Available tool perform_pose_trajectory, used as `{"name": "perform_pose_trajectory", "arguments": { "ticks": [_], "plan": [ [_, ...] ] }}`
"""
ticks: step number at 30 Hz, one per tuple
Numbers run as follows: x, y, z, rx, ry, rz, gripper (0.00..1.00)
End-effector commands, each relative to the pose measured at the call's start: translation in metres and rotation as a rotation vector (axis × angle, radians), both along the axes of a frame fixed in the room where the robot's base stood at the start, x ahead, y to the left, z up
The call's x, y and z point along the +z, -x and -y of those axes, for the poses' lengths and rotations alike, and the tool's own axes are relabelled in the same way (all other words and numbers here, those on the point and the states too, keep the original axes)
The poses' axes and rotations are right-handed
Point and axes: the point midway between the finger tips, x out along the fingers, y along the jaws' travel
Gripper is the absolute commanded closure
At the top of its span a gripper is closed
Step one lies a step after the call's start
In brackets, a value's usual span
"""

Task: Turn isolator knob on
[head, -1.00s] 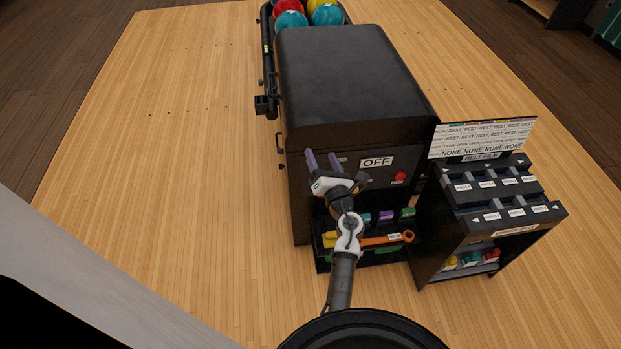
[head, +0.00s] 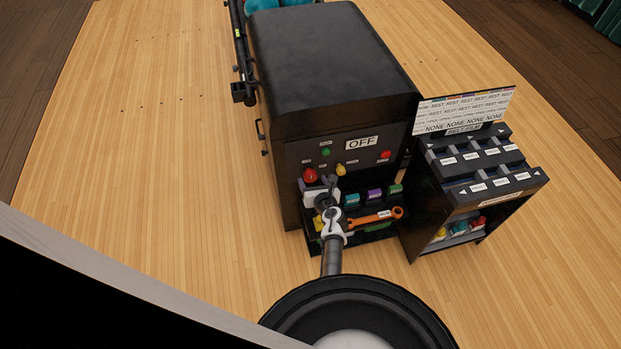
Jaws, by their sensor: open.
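The black machine's front panel (head: 300,152) carries an "OFF" sign (head: 362,143). Below and left of the sign are a large red knob (head: 310,175), a yellow knob (head: 340,169) and a small green button or lamp (head: 326,152). A red button or lamp (head: 386,154) sits to the right. The small labels are too blurred to read, so I cannot tell which one is the isolator knob. My gripper (head: 318,188) is open, low in front of the panel, just below the red and yellow knobs. Its fingertips are mostly hidden, and I cannot tell whether they touch anything.
A tray with an orange wrench (head: 376,216) and coloured blocks (head: 374,195) lies under the panel, close to my arm. A black rack (head: 480,170) with a sign board (head: 466,110) stands close on the right. The wooden floor (head: 160,150) on the left is clear.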

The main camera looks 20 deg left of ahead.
Motion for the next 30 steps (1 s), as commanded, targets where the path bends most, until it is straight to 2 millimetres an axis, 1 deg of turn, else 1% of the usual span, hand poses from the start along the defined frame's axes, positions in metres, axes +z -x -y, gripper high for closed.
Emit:
{"name": "perform_pose_trajectory", "arguments": {
  "ticks": [1,6,11,19,20,27,30],
  "plan": [
    [-0.005,-0.007,-0.005,0.002,0.001,0.001,0.35],
    [-0.012,-0.021,-0.017,0.001,0.000,0.001,0.35],
    [-0.014,-0.027,-0.021,0.000,-0.001,0.001,0.35],
    [-0.014,-0.028,-0.022,-0.001,-0.001,0.000,0.35],
    [-0.014,-0.028,-0.022,-0.001,-0.001,0.000,0.38],
    [-0.014,-0.028,-0.021,-0.001,-0.001,0.000,0.69],
    [-0.014,-0.028,-0.021,-0.001,-0.001,0.000,0.80]
  ]
}}
